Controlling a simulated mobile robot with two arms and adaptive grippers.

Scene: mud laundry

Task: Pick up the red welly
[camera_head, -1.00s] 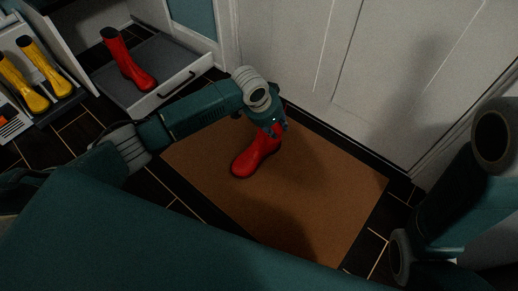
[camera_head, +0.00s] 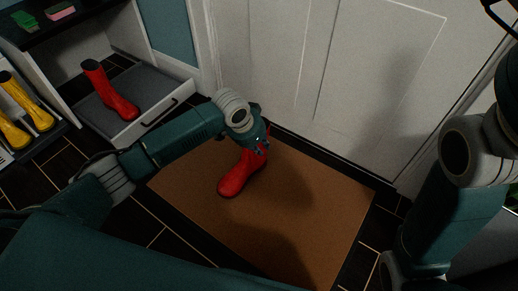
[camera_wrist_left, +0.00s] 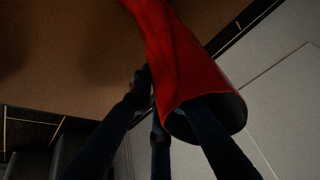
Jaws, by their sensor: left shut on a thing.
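The red welly (camera_head: 240,176) stands on the brown doormat with its toe toward the lower left. My left gripper (camera_head: 261,146) is at the top of its shaft and shut on it. In the left wrist view, the welly's shaft (camera_wrist_left: 178,55) runs down to its dark opening. One finger goes into the opening and the others are outside the shaft. I cannot tell whether the sole touches the mat. A second red welly (camera_head: 108,90) stands on the grey drawer at the left. My right arm is at the right edge; its gripper is not seen.
The brown doormat (camera_head: 310,220) lies before a white door (camera_head: 320,70). The drawer (camera_head: 150,100) juts out at the left. Yellow wellies (camera_head: 25,115) stand at the far left. A green block (camera_head: 27,19) and a pink block (camera_head: 60,11) lie on the shelf. The mat's right half is clear.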

